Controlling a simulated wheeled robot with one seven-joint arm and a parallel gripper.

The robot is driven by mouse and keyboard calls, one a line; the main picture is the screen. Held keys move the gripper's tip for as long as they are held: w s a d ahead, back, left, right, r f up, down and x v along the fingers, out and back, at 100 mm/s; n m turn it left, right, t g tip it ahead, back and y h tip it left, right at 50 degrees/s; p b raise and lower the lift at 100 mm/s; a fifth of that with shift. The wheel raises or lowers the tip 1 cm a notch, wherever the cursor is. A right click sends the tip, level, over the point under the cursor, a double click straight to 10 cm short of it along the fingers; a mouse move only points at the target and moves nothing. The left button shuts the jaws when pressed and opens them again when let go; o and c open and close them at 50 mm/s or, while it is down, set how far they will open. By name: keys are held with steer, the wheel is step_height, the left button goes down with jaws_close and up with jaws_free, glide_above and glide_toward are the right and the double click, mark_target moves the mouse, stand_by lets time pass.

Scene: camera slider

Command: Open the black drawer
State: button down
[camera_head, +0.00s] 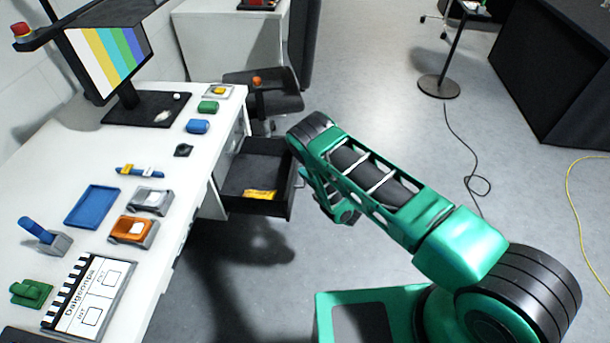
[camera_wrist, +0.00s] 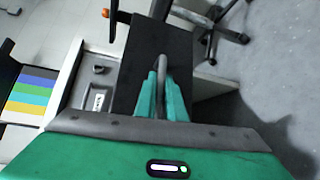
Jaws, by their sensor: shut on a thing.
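The black drawer (camera_head: 250,207) is pulled out from under the white desk, and its inside shows in the head view. A yellow item (camera_head: 261,195) lies in it near the front. In the wrist view, the black drawer front (camera_wrist: 184,52) fills the upper middle, with a grey bar handle (camera_wrist: 163,64) on it. My gripper (camera_wrist: 161,78) has its green fingers on both sides of the handle and is shut on it. In the head view, my arm hides most of my gripper at the drawer's right side.
The white desk (camera_head: 165,262) on the left carries a monitor (camera_head: 110,55), a blue tray (camera_head: 93,207), a clapperboard (camera_head: 88,296) and several small coloured devices. A dark chair (camera_head: 275,92) stands behind the drawer. The grey floor (camera_head: 385,85) to the right is mostly clear; a black cable lies there.

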steer(key=shift+s+a+f, duration=0.1)
steer(key=shift+s+f, duration=0.15)
steer(key=shift+s, duration=0.1)
steer(key=c, duration=2.2)
jaws_free()
steer(key=shift+o, duration=0.4)
steer(key=shift+r, duration=0.1)
steer(key=v, duration=1)
steer(key=shift+s+d, duration=0.25)
steer(key=shift+r, duration=0.1)
